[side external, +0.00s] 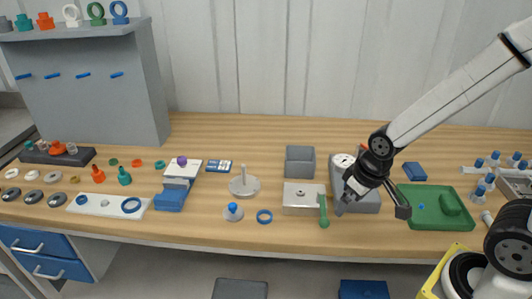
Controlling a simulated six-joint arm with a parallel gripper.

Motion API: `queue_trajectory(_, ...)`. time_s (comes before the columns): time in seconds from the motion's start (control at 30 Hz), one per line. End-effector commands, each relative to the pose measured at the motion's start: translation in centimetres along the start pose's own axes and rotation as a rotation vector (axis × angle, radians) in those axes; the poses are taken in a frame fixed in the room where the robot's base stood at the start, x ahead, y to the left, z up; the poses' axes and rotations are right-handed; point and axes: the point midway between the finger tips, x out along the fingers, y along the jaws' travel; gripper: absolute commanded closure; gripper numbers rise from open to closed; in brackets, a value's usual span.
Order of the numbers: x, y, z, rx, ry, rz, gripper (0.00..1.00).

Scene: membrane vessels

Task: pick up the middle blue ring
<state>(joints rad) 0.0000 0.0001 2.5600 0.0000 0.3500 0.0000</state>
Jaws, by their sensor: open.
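Three blue rings lie near the table's front. A small blue ring (82,199) is at the left of a white plate. A larger blue ring (131,212) lies flat at the right of that plate. My gripper (371,208) is far to the right of all three rings, above or in front of a grey instrument. Its fingers are spread wide, with nothing visible between them.
The white plate (104,206) lies near the front edge. Between rings and gripper are a small blue-knobbed disc (232,214), the metal box (298,197) with a green handle (323,211), and a grey bin (300,162). A green tray (425,215) is right of the gripper.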

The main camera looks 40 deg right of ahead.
Motion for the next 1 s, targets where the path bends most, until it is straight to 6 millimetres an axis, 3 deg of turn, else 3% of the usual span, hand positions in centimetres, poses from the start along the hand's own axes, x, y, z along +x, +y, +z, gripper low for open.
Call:
queue_trajectory(0.27,0.0,0.0,-0.1,0.008,0.000,-0.001,0.00)
queue_trajectory(0.47,0.5,-0.2,-1.1,0.128,-0.012,-0.015,0.00)
queue_trajectory(0.67,1.7,-0.8,-3.5,0.438,-0.044,-0.049,0.00)
queue_trajectory(1.0,5.3,-2.3,-9.0,1.156,-0.148,-0.116,0.00)
